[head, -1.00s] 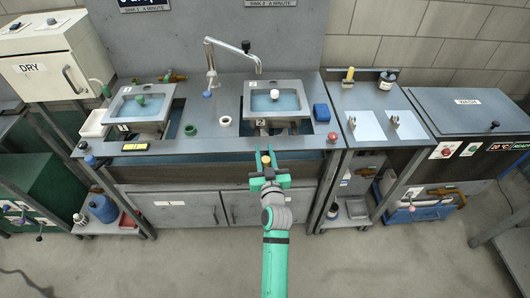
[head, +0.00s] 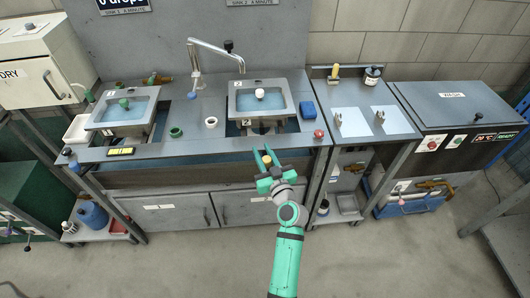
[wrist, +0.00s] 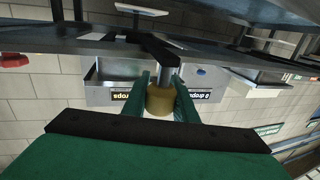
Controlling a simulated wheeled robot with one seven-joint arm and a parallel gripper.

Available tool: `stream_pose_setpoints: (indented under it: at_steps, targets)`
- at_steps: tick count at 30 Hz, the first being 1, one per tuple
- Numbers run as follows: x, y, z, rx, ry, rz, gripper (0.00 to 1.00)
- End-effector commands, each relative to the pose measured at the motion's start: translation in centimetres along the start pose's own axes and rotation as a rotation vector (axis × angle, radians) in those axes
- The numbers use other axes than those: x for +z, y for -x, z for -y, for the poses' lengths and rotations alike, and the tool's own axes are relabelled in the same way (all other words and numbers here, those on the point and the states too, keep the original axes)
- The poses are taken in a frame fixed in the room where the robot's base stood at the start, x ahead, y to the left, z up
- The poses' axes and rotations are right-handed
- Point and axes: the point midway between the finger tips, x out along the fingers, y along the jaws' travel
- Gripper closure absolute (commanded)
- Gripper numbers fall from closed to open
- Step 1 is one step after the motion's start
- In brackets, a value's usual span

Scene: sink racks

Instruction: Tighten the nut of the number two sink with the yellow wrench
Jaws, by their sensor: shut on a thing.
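The number two sink (head: 262,100) is the right basin on the bench, with a white knob in it and a dark opening below its front. My gripper (head: 266,158) is at the bench's front edge, below and in front of this sink. Its green fingers are shut on a yellow cylindrical piece (wrist: 160,98), which looks like the yellow wrench's handle. In the wrist view a grey shaft and a dark bar (wrist: 150,45) continue beyond it. I cannot make out the sink's nut or whether the wrench touches it.
Sink one (head: 125,106) is to the left. A tall tap (head: 193,72) stands between the sinks. A yellow upright object (head: 334,70) stands on the right rack. The floor in front is free.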

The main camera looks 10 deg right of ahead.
Motion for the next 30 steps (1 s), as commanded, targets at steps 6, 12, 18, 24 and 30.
stream_pose_setpoints:
  at_steps: [6,12,18,24,30]
  targets:
    - [0.2,0.0,0.0,0.001,-0.001,0.003,0.56]
    - [0.1,0.1,-0.1,0.002,0.0,0.001,0.56]
    - [0.1,1.3,-0.2,0.004,-0.001,0.002,0.56]
    - [0.1,4.9,-0.1,0.004,-0.001,0.002,0.56]
    - [0.1,8.4,-0.1,0.004,0.0,0.003,0.56]
